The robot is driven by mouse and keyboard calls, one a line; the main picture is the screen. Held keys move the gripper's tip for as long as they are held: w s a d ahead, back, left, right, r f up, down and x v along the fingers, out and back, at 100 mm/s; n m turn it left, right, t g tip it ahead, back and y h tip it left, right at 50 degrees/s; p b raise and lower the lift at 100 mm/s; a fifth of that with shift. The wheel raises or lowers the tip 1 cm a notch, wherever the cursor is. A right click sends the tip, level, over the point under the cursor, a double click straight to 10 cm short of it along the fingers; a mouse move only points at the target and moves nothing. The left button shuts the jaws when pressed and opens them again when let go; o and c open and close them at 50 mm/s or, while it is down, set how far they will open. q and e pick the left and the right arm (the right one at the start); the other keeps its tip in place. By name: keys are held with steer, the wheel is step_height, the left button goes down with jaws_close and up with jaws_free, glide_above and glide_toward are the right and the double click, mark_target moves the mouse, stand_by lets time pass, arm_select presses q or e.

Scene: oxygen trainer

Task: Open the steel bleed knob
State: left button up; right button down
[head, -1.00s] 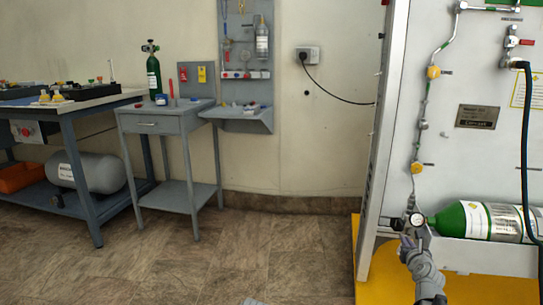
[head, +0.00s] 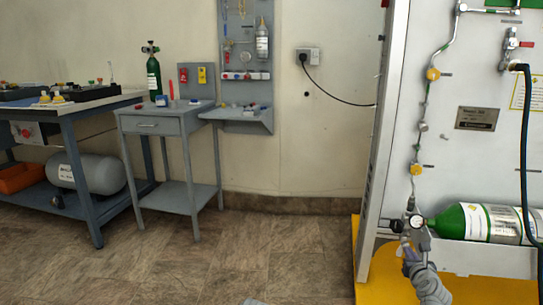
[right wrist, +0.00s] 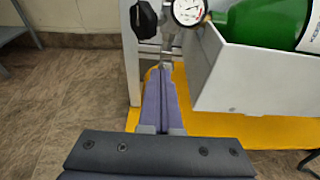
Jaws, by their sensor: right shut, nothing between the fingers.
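A small steel fitting (right wrist: 167,57), which looks like the bleed knob, sits below the pressure gauge (right wrist: 188,10) in the right wrist view. My right gripper (right wrist: 165,74) is shut and empty, its purple fingers pointing toward that fitting. Their tips are close to it or overlap it in the picture; I cannot tell whether they touch. In the head view my right gripper (head: 408,262) is low at the right, by the panel's lower left corner, and the bleed knob cannot be made out there. My left gripper is not in view.
A black knob (right wrist: 143,18) is left of the gauge. A green cylinder (head: 480,221) lies in a grey holder (right wrist: 240,70) close right of the fingers. A yellow base (head: 380,280) is below. A black hose (head: 524,150) hangs at right. The floor to the left is clear.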

mark_target(406, 244)
steer(key=shift+s, duration=0.3)
steer(key=w+d, duration=0.3)
steer(key=w, duration=0.2)
steer(key=shift+w+d, duration=0.2)
steer(key=shift+d, duration=0.15)
stand_by(0.5)
steer(key=shift+a+f+b, duration=0.15)
steer(key=shift+f+b, duration=0.25)
steer(key=shift+b, duration=0.05)
stand_by(0.4)
steer(key=shift+w+a+r, duration=0.1)
steer(key=shift+a+r, duration=0.05)
steer(key=shift+a, duration=0.25)
steer(key=shift+w+a, duration=0.15)
steer(key=shift+a, duration=0.4)
stand_by(0.5)
